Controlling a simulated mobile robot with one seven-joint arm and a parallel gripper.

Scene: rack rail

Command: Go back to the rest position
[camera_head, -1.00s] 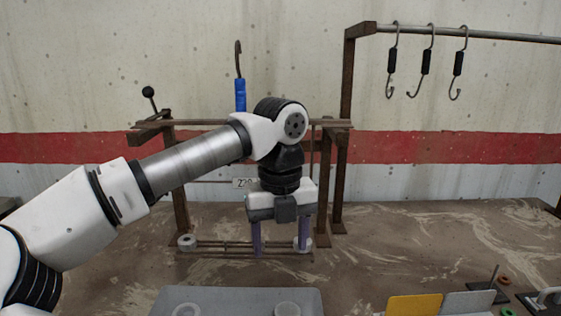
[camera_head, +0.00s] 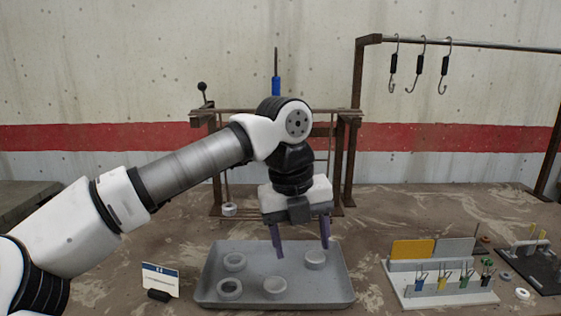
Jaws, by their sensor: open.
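My gripper (camera_head: 303,250) hangs pointing down in the head view, its two purple fingers apart and nothing seen between them. It appears over the back part of a grey tray (camera_head: 203,290). My arm reaches in from the left. Behind the gripper stands a brown metal rack (camera_head: 215,165) with a pale ring (camera_head: 230,209) low at its left. The gripper and arm hide the rack's middle and part of its lower right.
The tray holds several pale rings (camera_head: 275,287). A small card (camera_head: 160,279) stands left of it. A holder (camera_head: 440,285) with coloured tools stands right, beside a dark stand (camera_head: 540,268). Black-gripped hooks (camera_head: 393,65) hang from a rail (camera_head: 470,46) at upper right.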

